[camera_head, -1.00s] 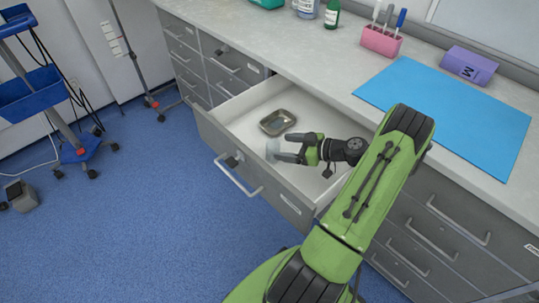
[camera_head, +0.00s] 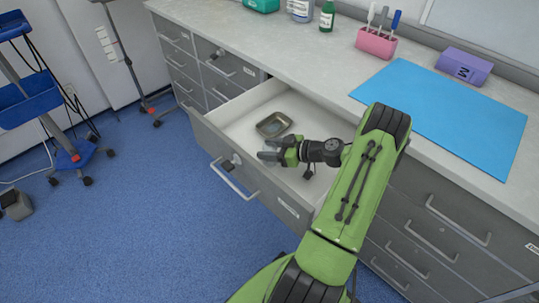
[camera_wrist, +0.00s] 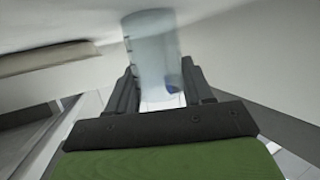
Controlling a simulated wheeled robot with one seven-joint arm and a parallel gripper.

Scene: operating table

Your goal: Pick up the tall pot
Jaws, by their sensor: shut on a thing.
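The tall pot is a pale, translucent cylinder (camera_wrist: 152,48) standing slightly tilted in the wrist view. My gripper (camera_wrist: 160,85) has a dark finger on each side of its lower part and is shut on it. A small blue patch shows through the pot's lower right. In the head view my gripper (camera_head: 265,150) is over the open drawer (camera_head: 240,125), near its front wall. The pot is hard to make out there.
A small metal tray (camera_head: 273,124) lies in the drawer just behind my gripper. The counter above holds a blue mat (camera_head: 450,115), a pink holder (camera_head: 376,43) with pens, a purple box (camera_head: 464,66) and a green bottle (camera_head: 327,17).

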